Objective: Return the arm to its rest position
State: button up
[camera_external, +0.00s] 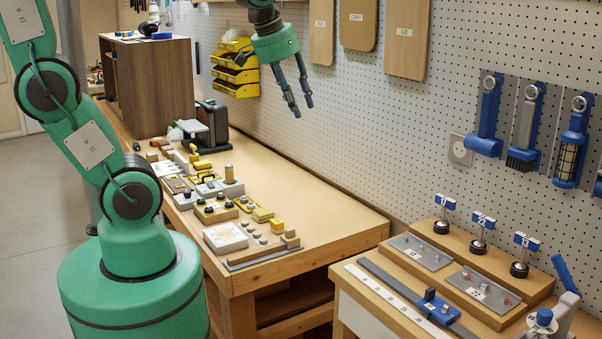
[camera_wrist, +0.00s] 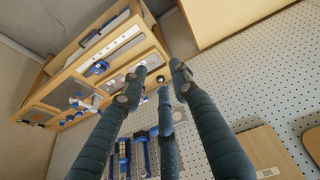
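My green arm (camera_external: 272,42) reaches in from the top of the external view. My gripper (camera_external: 302,110) hangs below its wrist, in front of the pegboard and above the wooden workbench (camera_external: 315,218). Its dark fingers are spread apart with nothing between them. In the wrist view, the fingers of my gripper (camera_wrist: 158,78) also stand apart and empty. My gripper touches nothing that I can see. Part of my arm is cut off by the top edge of the external view.
Yellow bins (camera_external: 236,75), wooden boards (camera_external: 408,38) and blue tools (camera_external: 488,115) hang on the pegboard. A second bench (camera_external: 345,305) is at lower right.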

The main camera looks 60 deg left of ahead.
jog(key=s+a+f+m+t, duration=0.1)
jog(key=s+a+m, duration=0.1)
jog(key=s, duration=0.9)
jog(key=shift+s+a+b, duration=0.35)
jog(key=shift+a+b, duration=0.05)
dwell(0.6)
